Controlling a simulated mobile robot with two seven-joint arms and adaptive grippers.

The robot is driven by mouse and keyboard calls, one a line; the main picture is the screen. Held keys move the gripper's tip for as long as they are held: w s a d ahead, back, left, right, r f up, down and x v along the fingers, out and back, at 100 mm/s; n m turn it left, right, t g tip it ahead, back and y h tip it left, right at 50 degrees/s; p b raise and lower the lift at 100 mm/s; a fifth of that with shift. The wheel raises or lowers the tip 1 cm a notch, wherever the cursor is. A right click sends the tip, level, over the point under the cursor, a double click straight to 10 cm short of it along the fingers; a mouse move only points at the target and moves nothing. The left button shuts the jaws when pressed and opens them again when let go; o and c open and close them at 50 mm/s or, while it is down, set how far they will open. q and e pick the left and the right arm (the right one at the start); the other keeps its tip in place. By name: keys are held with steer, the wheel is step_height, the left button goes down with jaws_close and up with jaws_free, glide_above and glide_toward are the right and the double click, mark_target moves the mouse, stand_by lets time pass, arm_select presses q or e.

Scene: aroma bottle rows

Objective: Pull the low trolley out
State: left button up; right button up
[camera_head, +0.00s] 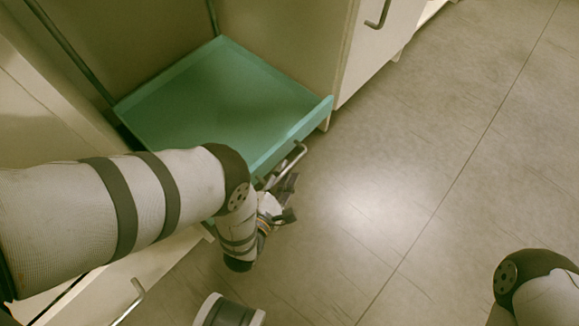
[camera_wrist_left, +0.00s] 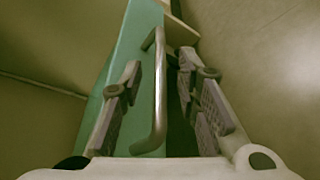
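The low trolley (camera_head: 215,97) is a shallow teal tray, empty where it shows, in a bay between cream cabinets. Its front panel (camera_head: 296,132) carries a metal bar handle (camera_head: 293,160). My left arm covers the near left part of the trolley. My left gripper (camera_head: 279,200) is at the handle. In the left wrist view the handle (camera_wrist_left: 160,100) lies between the two open fingers, with a gap visible on both sides. The teal front (camera_wrist_left: 128,60) is behind it. My right gripper is out of view; only part of the right arm shows at bottom right.
A cream cabinet with a handle (camera_head: 378,14) stands right of the bay. Another cabinet front with a handle (camera_head: 129,300) is at the lower left. The grey tiled floor (camera_head: 420,170) in front and to the right is clear.

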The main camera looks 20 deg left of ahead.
arm_select(q)
steer(key=shift+x, duration=1.25)
jaws_close()
